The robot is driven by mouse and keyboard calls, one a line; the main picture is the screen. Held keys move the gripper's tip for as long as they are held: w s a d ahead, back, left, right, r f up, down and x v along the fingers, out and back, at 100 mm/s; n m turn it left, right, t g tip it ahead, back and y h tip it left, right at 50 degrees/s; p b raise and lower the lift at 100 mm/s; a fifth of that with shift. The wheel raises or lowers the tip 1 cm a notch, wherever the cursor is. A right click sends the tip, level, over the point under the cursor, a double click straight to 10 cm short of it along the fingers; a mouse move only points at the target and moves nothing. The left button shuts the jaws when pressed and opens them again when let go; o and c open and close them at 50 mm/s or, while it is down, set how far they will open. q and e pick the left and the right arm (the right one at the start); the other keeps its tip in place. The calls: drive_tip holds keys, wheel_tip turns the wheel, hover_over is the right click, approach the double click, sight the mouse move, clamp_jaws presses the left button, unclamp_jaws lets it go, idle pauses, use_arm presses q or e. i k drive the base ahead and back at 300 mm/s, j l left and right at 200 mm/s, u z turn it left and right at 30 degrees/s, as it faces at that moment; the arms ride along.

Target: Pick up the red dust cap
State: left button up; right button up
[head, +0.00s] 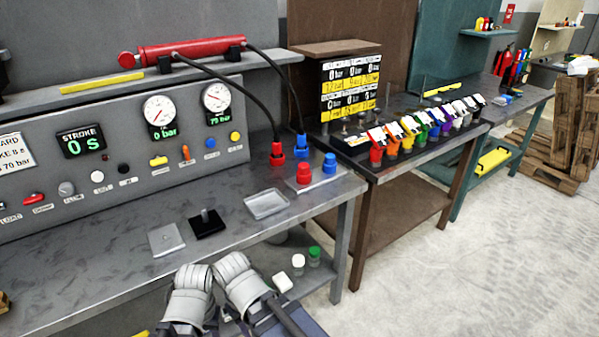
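A red cap-like piece (304,172), which looks like the red dust cap, stands upright on a small light plate (318,180) at the right end of the grey bench. A similar blue piece (329,162) stands beside it on the same plate. Just behind, a black hose ends in a red coupling (277,155) and another in a blue coupling (301,148). Grey links of my two arms show at the bottom middle, in front of the bench and well short of the red piece. I cannot make out the fingers of either gripper.
A shallow metal tray (266,204), a black block with a post (207,222) and a grey plate (166,239) lie on the bench (110,270). A control panel (120,150) with gauges rises behind. A brown bench (420,160) stands to the right. Bare bench lies around the tray.

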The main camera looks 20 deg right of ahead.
sight(303, 167)
drive_tip(key=i+l, duration=0.1)
drive_tip(key=l, duration=0.7)
drive_tip(key=i+l+z, duration=0.1)
drive_tip(key=l, duration=0.3)
drive_tip(key=i+l, duration=0.15)
drive_tip(key=l, duration=0.2)
